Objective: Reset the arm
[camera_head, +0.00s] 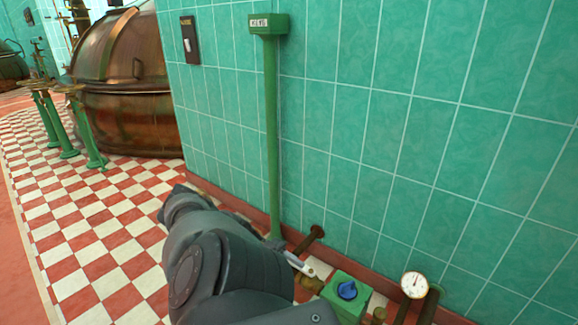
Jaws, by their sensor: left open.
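My left arm, with dark grey links, rises from the bottom middle of the head view. My left gripper (306,268) shows only in small part at the right edge of the arm, and the arm hides the rest of it. It is open, with its light grey tip close to a green box (347,297) with a blue knob (347,290). I cannot tell whether it touches the box or its brass fitting. I see nothing held in it. My right gripper is out of view.
A green tiled wall (400,130) fills the right side. A green post with a labelled box (268,23) stands against it. A pressure gauge (414,285) is at the lower right. A copper kettle (120,115) and green stands (64,125) are at the left. The checkered floor (85,235) is clear.

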